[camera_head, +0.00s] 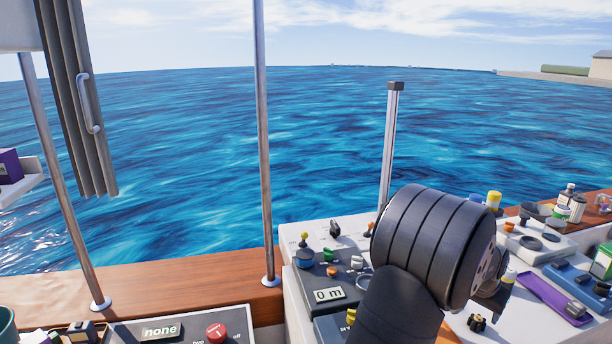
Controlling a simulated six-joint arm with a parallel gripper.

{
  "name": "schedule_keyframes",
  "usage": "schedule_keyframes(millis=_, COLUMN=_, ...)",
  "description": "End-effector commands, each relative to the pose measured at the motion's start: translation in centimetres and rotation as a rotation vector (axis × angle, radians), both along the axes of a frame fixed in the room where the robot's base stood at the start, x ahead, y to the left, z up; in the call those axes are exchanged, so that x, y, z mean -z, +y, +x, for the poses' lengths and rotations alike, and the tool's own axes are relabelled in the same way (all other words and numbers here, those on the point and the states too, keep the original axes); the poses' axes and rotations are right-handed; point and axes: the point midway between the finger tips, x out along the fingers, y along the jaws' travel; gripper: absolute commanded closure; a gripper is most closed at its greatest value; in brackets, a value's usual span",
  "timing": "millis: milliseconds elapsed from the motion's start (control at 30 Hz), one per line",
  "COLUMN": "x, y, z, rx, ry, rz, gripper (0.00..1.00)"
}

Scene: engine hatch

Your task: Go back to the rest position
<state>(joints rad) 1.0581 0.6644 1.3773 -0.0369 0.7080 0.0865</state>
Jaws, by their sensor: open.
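My arm fills the lower right of the head view, with a large black ribbed joint standing over the control panels. My gripper (493,297) shows only in small part, as dark pieces just right of that joint. The rest of it is hidden behind the arm. It is open, and I see nothing held in it. It hangs over the white console top (470,325), and I cannot tell how high.
A panel reading "0 m" (329,295) and one reading "none" (161,331) lie left of the arm. A purple tray (545,298), blue devices and several bottles (577,208) crowd the right. A metal post (390,150) stands behind the arm; a thin pole (263,150) stands farther left.

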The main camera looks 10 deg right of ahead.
Motion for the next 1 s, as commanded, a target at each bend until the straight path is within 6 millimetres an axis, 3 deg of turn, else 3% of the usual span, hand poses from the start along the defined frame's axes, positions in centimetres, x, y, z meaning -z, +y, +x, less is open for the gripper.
schedule_keyframes(millis=300, x=5.5, y=-1.9, z=0.9, rx=0.0, ry=0.001, rz=0.003, gripper=0.37)
schedule_keyframes(millis=400, x=3.6, y=-2.0, z=1.0, rx=0.0, ry=-0.003, rz=-0.005, gripper=0.37)
schedule_keyframes(millis=600, x=1.7, y=-1.9, z=0.9, rx=0.0, ry=0.0, rz=-0.001, gripper=0.37)
schedule_keyframes(millis=1000, x=1.2, y=-1.9, z=0.9, rx=0.0, ry=0.0, rz=0.0, gripper=0.37)
